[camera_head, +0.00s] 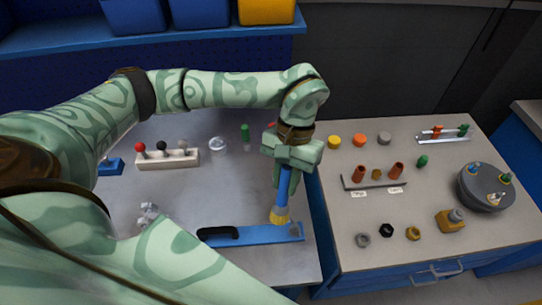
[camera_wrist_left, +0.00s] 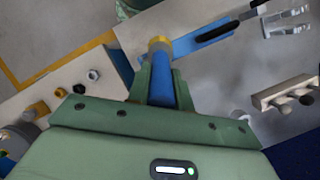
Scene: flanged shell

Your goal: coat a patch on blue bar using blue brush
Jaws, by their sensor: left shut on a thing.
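The blue bar (camera_head: 262,234) lies flat on the grey table near its front right edge, with a black handle-like piece (camera_head: 218,233) at its left end. My left gripper (camera_head: 288,172) is shut on the blue brush (camera_head: 283,190) and holds it tip down. The brush's yellow end (camera_head: 280,215) is over or at the right part of the bar; I cannot tell whether it touches. The left wrist view shows the brush (camera_wrist_left: 160,75) between the fingers, with the blue bar (camera_wrist_left: 195,42) just beyond its tip. Any coated patch cannot be made out. My right gripper is not seen.
A white rack with coloured knobs (camera_head: 168,160) stands behind the bar. A clear round dish (camera_head: 217,144) and a green peg (camera_head: 245,131) stand farther back.

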